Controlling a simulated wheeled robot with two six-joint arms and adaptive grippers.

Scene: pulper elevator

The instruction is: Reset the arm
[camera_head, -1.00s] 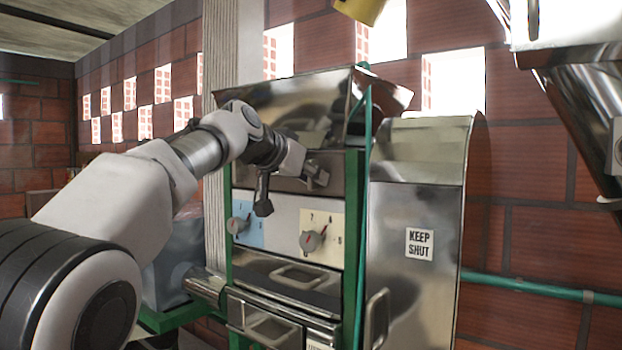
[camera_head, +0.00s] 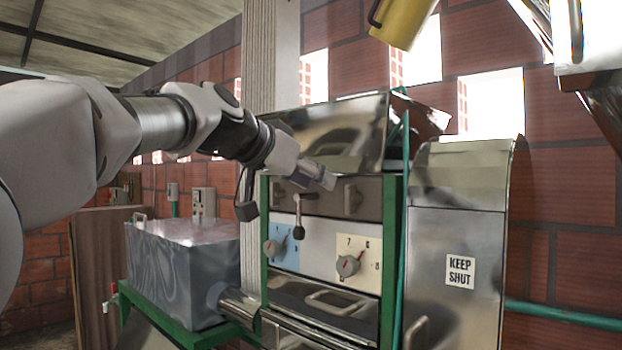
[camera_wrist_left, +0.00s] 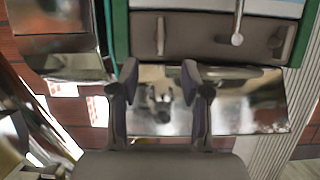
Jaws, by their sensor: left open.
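My left arm comes in from the left in the head view. Its gripper (camera_head: 318,177) is in front of the upper part of the metal machine, near the lower edge of the hopper (camera_head: 345,122). In the left wrist view the two fingers of the gripper (camera_wrist_left: 160,80) are apart with nothing between them. The shiny hopper shows behind them. My right gripper is in neither view.
The machine has a dark panel with handles (camera_head: 352,199), a small lever (camera_head: 298,222) and two dials, one at right (camera_head: 348,265). A grey metal box (camera_head: 185,270) stands at left. A "KEEP SHUT" cover (camera_head: 455,215) stands at right.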

